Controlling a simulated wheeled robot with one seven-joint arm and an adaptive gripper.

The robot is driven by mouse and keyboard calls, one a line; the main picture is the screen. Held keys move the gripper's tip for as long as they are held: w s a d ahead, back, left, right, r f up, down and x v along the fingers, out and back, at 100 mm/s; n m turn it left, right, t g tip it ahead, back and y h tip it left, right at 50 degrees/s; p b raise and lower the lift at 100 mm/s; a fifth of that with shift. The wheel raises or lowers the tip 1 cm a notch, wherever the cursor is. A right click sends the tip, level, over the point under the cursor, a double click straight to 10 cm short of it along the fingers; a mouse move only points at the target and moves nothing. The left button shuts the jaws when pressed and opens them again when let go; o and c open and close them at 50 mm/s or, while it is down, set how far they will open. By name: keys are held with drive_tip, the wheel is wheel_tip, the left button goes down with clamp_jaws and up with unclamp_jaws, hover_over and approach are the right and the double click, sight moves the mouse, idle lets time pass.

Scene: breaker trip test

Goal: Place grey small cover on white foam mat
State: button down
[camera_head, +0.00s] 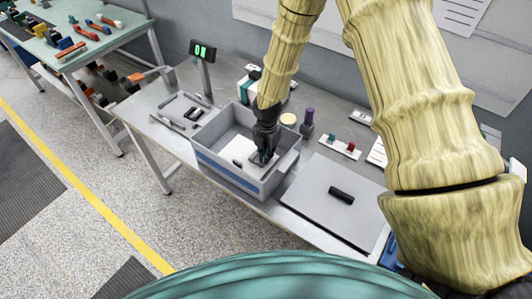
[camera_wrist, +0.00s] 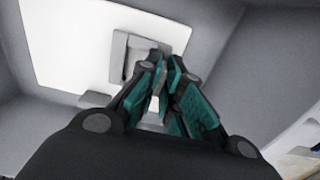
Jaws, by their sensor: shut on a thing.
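The white foam mat (camera_head: 237,150) lies on the floor of a grey bin (camera_head: 228,176). It also shows as a bright white sheet in the wrist view (camera_wrist: 70,45). My gripper (camera_head: 264,157) reaches down inside the bin, toward its right side, with its teal-padded fingers close together. The grey small cover (camera_wrist: 122,60) shows at the fingertips in the wrist view, over the mat's edge region. My fingers are shut on it and hide part of it. I cannot tell whether the cover touches the mat.
The bin walls (camera_wrist: 260,65) stand close around my gripper. Right of the bin is a grey panel (camera_head: 315,205) with a black piece (camera_head: 341,195) on it. A display (camera_head: 203,52) on a post, a purple-topped bottle (camera_head: 308,120) and a tray (camera_head: 180,112) stand around the bin.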

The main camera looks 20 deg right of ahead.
drive_tip(key=shift+s, duration=0.2)
drive_tip(key=shift+f, duration=0.15)
drive_tip(key=shift+w+f, duration=0.3)
drive_tip(key=shift+w, duration=0.05)
drive_tip(key=c, duration=1.8)
unclamp_jaws()
drive_tip(key=shift+o, duration=1)
drive_tip(key=shift+s+r, duration=0.2)
drive_tip(key=shift+s, duration=0.05)
drive_tip(key=shift+w+f, duration=0.1)
wheel_tip(320, 180, up, 12)
drive_tip(key=b, duration=0.4)
